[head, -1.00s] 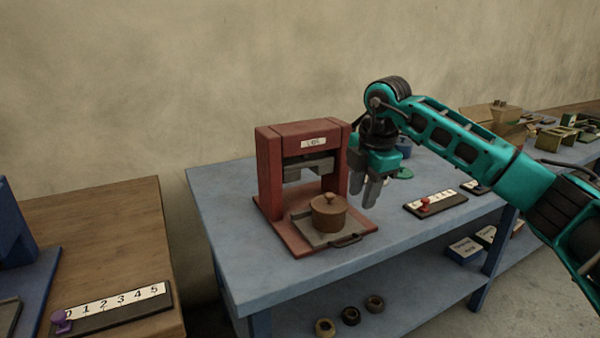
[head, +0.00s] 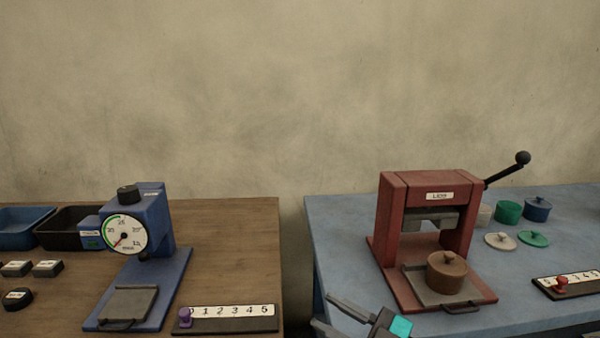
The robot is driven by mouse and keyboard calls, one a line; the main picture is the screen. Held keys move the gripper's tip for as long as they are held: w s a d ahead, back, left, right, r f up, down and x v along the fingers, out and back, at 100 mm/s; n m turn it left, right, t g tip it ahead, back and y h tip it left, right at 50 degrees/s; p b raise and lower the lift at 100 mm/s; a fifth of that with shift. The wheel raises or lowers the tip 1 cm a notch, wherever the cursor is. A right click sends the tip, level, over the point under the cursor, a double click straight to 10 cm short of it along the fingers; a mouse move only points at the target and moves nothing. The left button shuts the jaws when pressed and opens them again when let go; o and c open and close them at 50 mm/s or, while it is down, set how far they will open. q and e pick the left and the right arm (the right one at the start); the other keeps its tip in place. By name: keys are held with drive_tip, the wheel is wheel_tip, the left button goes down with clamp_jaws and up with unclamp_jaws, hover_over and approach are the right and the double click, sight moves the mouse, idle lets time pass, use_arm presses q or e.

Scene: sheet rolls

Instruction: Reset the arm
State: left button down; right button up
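My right gripper (head: 323,309) shows at the bottom edge of the head view, in front of the blue table. Its two grey fingers point left and stand apart with nothing between them. A teal part of it shows behind the fingers, and the rest of the arm is cut off below. It is apart from the red press (head: 391,222), to the press's lower left. My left gripper is not in view.
The red press has a black-knobbed lever (head: 522,158) and a brown lidded pot (head: 447,274) on its tray. Coloured pots and lids stand behind. A blue gauge press (head: 152,215) and number strip (head: 230,316) stand on the wooden table (head: 235,250).

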drive_tip(key=s+d+f+m+t+h+p, duration=0.2)
drive_tip(key=s+d+f+m+t+h, duration=0.3)
drive_tip(key=d+f+m+h, duration=0.6)
drive_tip(key=s+d+f+m+g+h, duration=0.1)
drive_tip(key=s+f+m+g+h, duration=0.3)
drive_tip(key=s+f, duration=0.6)
drive_tip(key=shift+s+f+m+g+h, duration=0.3)
drive_tip(key=shift+h, duration=0.1)
